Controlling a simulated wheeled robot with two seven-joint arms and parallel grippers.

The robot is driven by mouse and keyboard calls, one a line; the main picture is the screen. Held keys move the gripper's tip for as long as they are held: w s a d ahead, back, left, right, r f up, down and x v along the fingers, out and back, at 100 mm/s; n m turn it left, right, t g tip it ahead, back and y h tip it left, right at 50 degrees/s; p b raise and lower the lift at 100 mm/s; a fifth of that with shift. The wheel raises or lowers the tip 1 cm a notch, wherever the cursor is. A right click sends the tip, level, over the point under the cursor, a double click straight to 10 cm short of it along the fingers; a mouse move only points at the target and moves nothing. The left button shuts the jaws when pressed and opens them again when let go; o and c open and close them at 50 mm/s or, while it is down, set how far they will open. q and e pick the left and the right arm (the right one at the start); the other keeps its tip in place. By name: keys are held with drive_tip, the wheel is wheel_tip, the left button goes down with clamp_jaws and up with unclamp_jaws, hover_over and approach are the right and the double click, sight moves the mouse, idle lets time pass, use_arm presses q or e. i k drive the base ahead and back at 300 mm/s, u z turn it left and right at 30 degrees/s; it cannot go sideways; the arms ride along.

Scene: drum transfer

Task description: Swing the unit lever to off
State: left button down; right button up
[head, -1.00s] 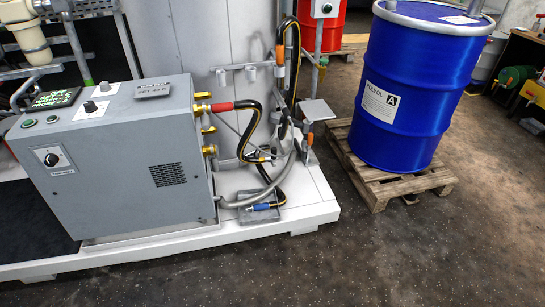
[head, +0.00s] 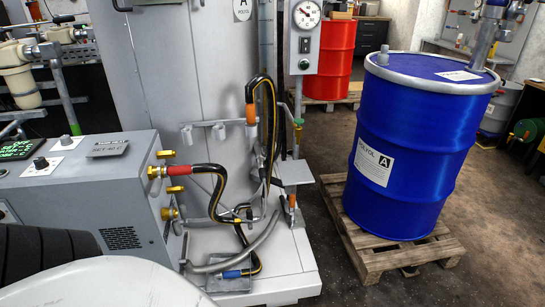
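The grey unit (head: 135,195) stands at the left of the head view on a white base. Its sloped top carries a green-lit display (head: 16,149), a small black knob (head: 40,163) and a dark label plate (head: 107,149). On its front, only an edge of a pale switch plate (head: 8,212) shows; its dial is hidden by dark and white parts of mine. I cannot tell which part is the unit lever. Neither gripper is in view.
A blue drum (head: 409,150) labelled A stands on a wooden pallet (head: 372,258) at the right. A red drum (head: 331,60) stands behind. A gauge (head: 307,14) is mounted on a grey box. A black hose (head: 222,205) hangs beside the unit. Dark floor is clear at lower right.

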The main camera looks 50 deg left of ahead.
sight(182, 208)
drive_tip(key=u, duration=0.05)
drive_tip(key=i, duration=1.45)
drive_tip(key=u, duration=1.45)
drive_tip(key=i, duration=0.75)
drive_tip(key=u, duration=0.65)
